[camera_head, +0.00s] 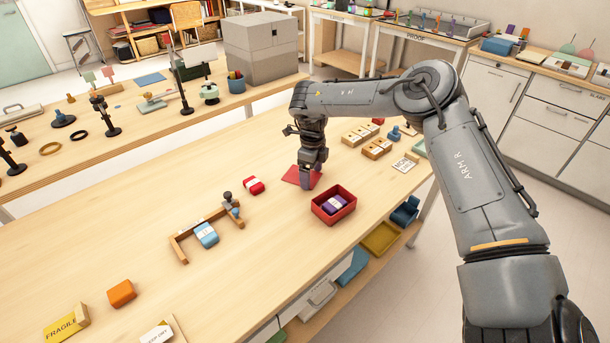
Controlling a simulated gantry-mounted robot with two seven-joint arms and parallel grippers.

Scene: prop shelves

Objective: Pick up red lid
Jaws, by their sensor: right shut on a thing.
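The red lid (292,175) is a flat, thin red piece at the middle of the table, behind and left of an open red box (346,213). My right gripper (307,184) points down over the lid and is shut on it. The gripper covers part of the lid, and I cannot tell whether the lid touches the table. The red box holds a purple object with a white band (334,203). My left gripper is not in view.
A small red item (253,186) lies left of the lid. A wooden frame (179,250) with a blue banded item (206,235) stands farther left. Wooden trays (376,149) sit behind on the right. The front left table is mostly clear around an orange block (121,292).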

